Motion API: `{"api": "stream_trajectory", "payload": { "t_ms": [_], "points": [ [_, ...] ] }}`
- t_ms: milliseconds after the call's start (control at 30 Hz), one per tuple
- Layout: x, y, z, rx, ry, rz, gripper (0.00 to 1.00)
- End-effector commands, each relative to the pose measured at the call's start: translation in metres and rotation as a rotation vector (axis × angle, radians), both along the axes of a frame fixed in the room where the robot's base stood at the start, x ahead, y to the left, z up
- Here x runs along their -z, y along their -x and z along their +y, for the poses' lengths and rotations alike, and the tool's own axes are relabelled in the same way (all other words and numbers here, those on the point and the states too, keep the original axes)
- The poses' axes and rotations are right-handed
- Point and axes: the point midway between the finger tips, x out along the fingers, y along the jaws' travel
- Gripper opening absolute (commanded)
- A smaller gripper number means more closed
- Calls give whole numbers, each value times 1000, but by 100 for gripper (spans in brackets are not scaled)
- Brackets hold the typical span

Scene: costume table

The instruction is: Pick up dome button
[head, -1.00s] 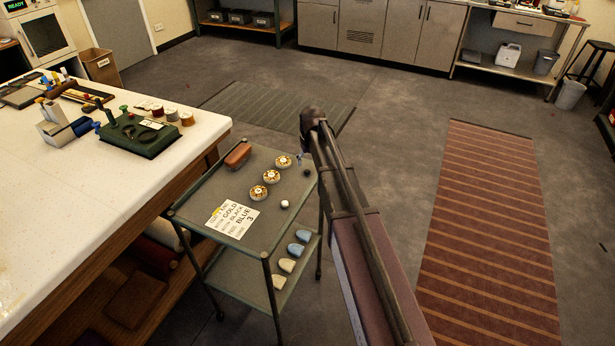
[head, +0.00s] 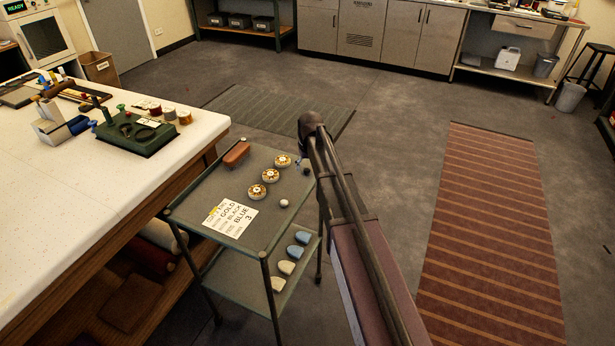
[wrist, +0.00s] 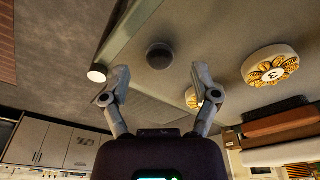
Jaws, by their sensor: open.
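A black dome button (wrist: 159,55) lies on the cart top, ahead of my gripper and roughly centred between its fingers in the wrist view. My gripper (wrist: 161,84) is open and empty, its two fingertips apart, and no contact with the button shows. In the head view my arm largely covers the gripper and the black button's surroundings at the cart's right edge.
The cart's green top (head: 205,188) also holds patterned round pieces (head: 270,176), a brown block (head: 237,154) and an order card (head: 230,218). Blue and cream pieces (head: 295,252) lie on its lower shelf. A white worktable (head: 60,200) stands at left. The floor at right is open.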

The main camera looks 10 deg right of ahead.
Motion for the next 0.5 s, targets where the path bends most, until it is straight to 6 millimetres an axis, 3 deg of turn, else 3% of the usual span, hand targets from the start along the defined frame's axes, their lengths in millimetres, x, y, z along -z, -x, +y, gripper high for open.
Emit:
{"api": "stream_trajectory", "payload": {
  "t_ms": [200, 500],
  "points": [
    [17, -2, 0, 0, 0, 0, 78],
    [18, -3, 1, 0, 0, 0, 78]
  ]
}}
